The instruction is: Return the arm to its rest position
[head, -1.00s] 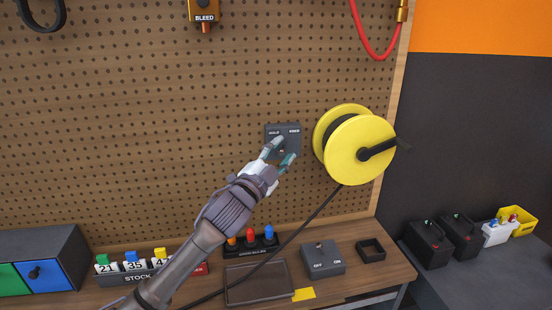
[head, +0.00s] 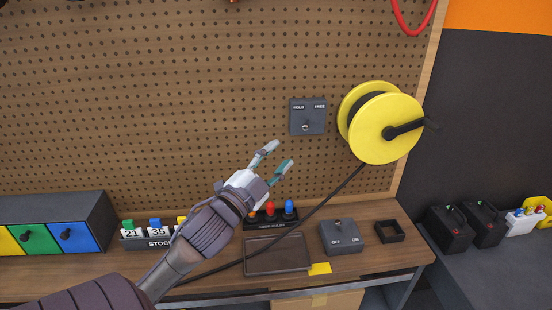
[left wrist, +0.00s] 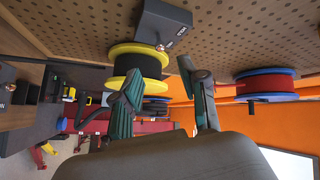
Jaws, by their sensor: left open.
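My left gripper (head: 273,163) is in the middle of the head view, in front of the pegboard and above the bench. Its two fingers are apart with nothing between them; they also show in the left wrist view (left wrist: 165,95). The grey wall switch box (head: 308,117) with a small toggle is up and to the right of the fingertips, apart from them. It also shows at the top of the left wrist view (left wrist: 160,25). My right gripper is in neither view.
A yellow cord reel (head: 387,128) sticks out from the pegboard, its black cable running down left behind my arm. On the bench (head: 400,262) are a dark tray (head: 277,257), an OFF/ON switch box (head: 341,238), a small black square frame (head: 389,231) and coloured drawers (head: 75,236).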

